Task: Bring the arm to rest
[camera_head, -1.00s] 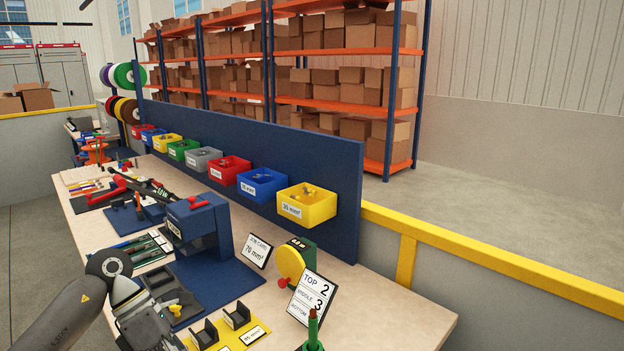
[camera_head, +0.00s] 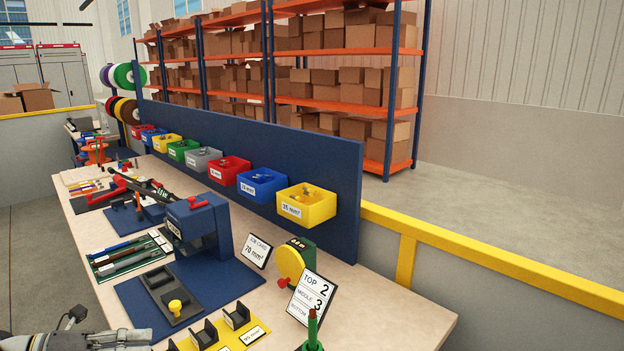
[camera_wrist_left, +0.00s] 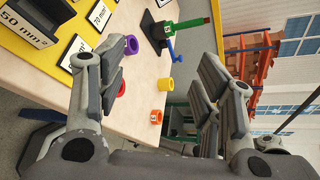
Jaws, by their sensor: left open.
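My left arm shows in the head view only as a grey piece with the gripper (camera_head: 118,338) at the bottom left edge, low beside the near side of the workbench (camera_head: 400,315). In the left wrist view the left gripper (camera_wrist_left: 165,60) has its two finger pads wide apart, with nothing between them. Behind the fingers are the bench top and several small coloured rings, among them a yellow ring (camera_wrist_left: 165,84) and an orange ring (camera_wrist_left: 156,116). My right gripper is in neither view.
The bench carries a blue press (camera_head: 200,225), a dark tray with a yellow knob (camera_head: 176,306), a yellow holder (camera_head: 255,333) and a sign card (camera_head: 312,297). Coloured bins, including a yellow bin (camera_head: 306,206), hang on a blue panel (camera_head: 345,190). The bench's right end has bare room.

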